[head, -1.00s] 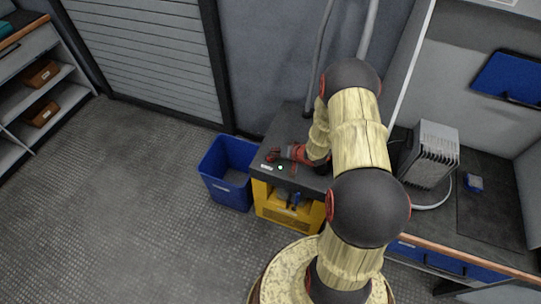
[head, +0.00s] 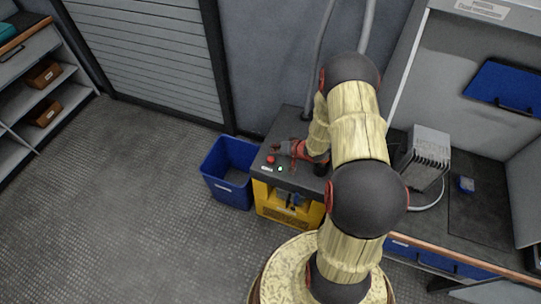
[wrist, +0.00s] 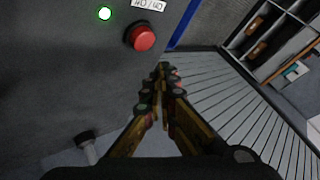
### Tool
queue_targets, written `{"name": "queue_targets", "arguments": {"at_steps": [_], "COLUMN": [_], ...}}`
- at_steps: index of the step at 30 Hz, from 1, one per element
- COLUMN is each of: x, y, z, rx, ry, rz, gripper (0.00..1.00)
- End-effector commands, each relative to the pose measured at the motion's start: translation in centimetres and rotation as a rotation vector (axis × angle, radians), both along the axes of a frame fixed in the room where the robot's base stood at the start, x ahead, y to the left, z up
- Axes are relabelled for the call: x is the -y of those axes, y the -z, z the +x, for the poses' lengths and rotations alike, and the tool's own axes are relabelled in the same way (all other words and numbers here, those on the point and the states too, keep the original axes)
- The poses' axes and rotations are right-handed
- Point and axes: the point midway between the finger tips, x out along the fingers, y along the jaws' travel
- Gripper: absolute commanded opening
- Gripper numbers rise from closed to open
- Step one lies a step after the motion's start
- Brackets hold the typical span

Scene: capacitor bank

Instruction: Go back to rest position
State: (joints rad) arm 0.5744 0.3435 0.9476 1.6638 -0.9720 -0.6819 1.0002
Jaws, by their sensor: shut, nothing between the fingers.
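My arm (head: 358,140) reaches forward from my base and bends down over the dark top of a yellow-fronted cabinet (head: 290,206). My gripper (head: 279,149) is low over that top, near its back left part. In the wrist view my gripper (wrist: 161,75) has its two fingers drawn together at the tips with nothing between them. A red button (wrist: 141,37) and a lit green lamp (wrist: 104,13) are on the grey panel beside the fingertips. The red button also shows in the head view (head: 271,159). I cannot tell whether the fingers touch the panel.
A blue bin (head: 228,172) stands on the floor left of the cabinet. A workbench (head: 480,235) with a grey finned unit (head: 428,155) is close on my arm's right. Shelves (head: 30,95) stand far left. The floor (head: 110,200) between is clear.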

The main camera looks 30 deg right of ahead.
Motion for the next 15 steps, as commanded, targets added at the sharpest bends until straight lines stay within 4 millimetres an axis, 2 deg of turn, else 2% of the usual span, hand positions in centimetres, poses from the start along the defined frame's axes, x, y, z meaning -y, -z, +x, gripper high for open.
{"name": "queue_targets", "arguments": {"at_steps": [1,5,15], "x": [-0.01,0.0,-0.01], "y": [-0.84,-1.64,-1.51], "z": [-0.01,-0.01,-0.01], "rx": [0.0,0.0,0.0], "ry": [0.0,0.001,0.001], "rz": [0.0,0.001,0.001], "gripper": [0.0,0.0,0.0]}}
